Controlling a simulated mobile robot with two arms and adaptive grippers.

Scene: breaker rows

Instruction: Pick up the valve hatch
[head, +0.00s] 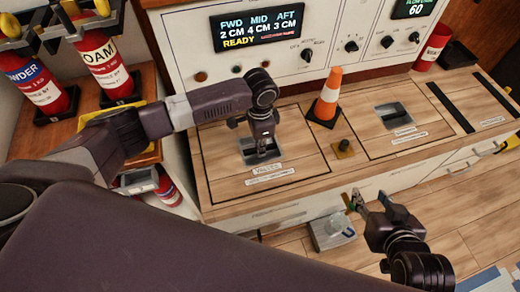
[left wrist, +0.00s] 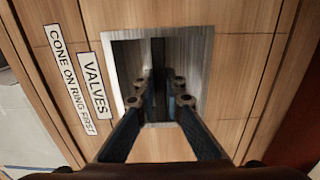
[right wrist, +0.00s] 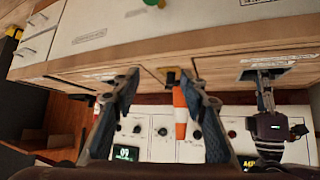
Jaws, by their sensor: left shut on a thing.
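The valve hatch (head: 222,178) is a wooden panel in the bench top, labelled VALVES; it also shows in the left wrist view (left wrist: 235,60). It looks level with the bench. My left gripper (head: 262,150) reaches down into its metal-lined recess. In the left wrist view the fingers (left wrist: 158,92) are closed on the dark handle bar (left wrist: 158,55) there; the fingers partly hide the grip. My right gripper (head: 372,200) is open and empty in front of the bench, right of the hatch; its fingers (right wrist: 160,90) stand apart in the right wrist view.
An orange cone (head: 328,95) stands right of the hatch, apart from a brass ring fitting (head: 343,149). A second hatch (head: 440,128) lies further right. A control panel (head: 290,65) rises behind. A grey box (head: 330,232) is below the bench front. Extinguishers (head: 108,65) stand at left.

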